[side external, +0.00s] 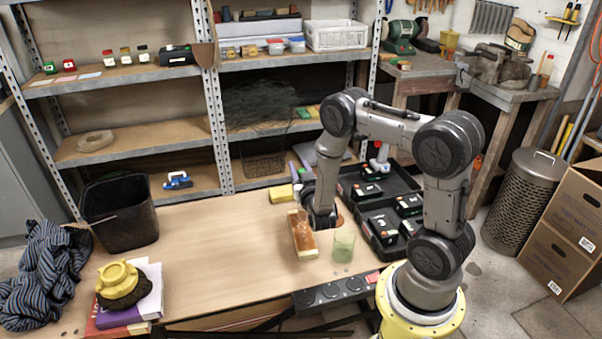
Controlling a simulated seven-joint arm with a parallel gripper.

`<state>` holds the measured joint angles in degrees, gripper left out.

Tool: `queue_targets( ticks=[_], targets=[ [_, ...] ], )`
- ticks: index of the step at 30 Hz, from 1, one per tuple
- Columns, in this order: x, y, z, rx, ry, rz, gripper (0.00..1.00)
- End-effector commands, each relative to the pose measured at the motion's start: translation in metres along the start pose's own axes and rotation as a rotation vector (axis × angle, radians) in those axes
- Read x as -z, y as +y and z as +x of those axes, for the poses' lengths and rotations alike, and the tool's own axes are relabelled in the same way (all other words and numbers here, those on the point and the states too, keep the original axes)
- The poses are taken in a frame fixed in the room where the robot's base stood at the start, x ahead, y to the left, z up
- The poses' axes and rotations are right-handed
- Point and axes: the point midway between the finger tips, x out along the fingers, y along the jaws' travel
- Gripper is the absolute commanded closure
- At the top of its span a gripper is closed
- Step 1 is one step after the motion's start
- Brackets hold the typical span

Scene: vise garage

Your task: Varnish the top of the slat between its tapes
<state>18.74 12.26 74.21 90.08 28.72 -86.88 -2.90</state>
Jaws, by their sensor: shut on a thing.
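The slat (302,238) lies on the wooden bench, its long side running away from the camera. Its top is reddish brown, with a pale band at the near end (307,254); the far end is partly obscured near my gripper. My gripper (318,219) points down close to the slat's right side, toward its far end. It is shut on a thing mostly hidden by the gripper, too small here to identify. I cannot tell whether that thing touches the slat. A translucent green cup (343,246) stands to the right of the slat.
Black trays (378,190) with several small boxes lie behind and right of my gripper. A yellow block (281,194) lies behind the slat. A black bin (120,212), striped cloth (45,265) and books with a yellow-and-black object (122,284) are left. The bench between is clear.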

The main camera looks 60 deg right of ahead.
Motion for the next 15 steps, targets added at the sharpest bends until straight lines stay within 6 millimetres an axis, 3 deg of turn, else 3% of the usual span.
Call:
queue_targets(
  ticks=[11, 15],
  targets=[
    [0.0, 0.003, 0.034, -0.002, -0.001, -0.001, 1.0],
    [0.023, 0.002, 0.033, 0.0, 0.004, 0.002, 1.0]
  ],
)
